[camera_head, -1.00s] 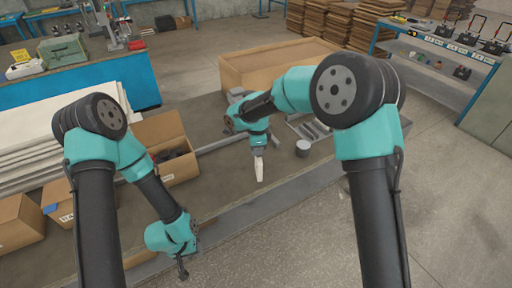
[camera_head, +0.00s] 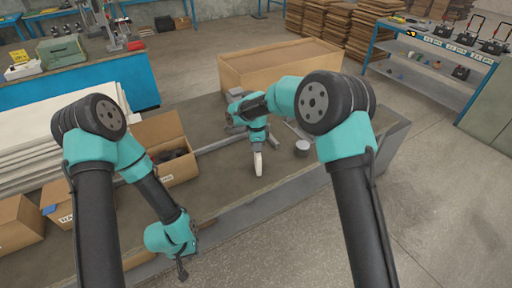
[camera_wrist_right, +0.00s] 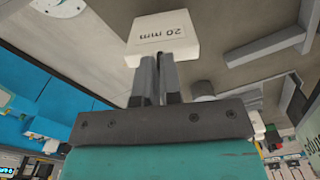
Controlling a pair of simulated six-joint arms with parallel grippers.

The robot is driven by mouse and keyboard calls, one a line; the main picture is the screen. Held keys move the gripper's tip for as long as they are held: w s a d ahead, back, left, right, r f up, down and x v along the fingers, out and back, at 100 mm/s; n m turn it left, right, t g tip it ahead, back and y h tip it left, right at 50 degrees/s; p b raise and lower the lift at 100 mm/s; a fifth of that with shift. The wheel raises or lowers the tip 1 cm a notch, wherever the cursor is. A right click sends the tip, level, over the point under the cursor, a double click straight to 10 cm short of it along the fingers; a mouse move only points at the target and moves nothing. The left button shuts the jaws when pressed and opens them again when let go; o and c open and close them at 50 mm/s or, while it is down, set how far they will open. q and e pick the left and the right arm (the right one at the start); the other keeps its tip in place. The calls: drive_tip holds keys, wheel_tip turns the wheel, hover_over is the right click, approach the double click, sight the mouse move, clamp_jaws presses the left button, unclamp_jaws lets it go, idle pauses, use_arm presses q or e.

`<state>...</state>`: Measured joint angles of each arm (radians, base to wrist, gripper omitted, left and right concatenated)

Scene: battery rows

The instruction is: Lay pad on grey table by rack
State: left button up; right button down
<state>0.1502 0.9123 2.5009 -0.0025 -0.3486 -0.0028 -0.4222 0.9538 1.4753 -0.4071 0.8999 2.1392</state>
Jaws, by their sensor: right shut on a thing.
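My right gripper (camera_head: 257,149) is shut on the pad's edge. It holds the pad over the grey table (camera_head: 222,188); I cannot tell whether the pad touches the table. The two fingers of my right gripper (camera_wrist_right: 156,62) show in the right wrist view. A metal rack-like piece (camera_head: 297,130) lies partly hidden behind my right arm. My left gripper (camera_head: 182,272) hangs at the table's front edge, too small to read as open or shut.
A large cardboard box (camera_head: 275,65) stands at the back and an open box (camera_head: 165,140) with dark contents at the left. The table between my grippers is mostly clear.

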drive_tip(key=shift+f, duration=0.6)
drive_tip(key=c, duration=1.3)
unclamp_jaws()
wheel_tip(320, 180, up, 12)
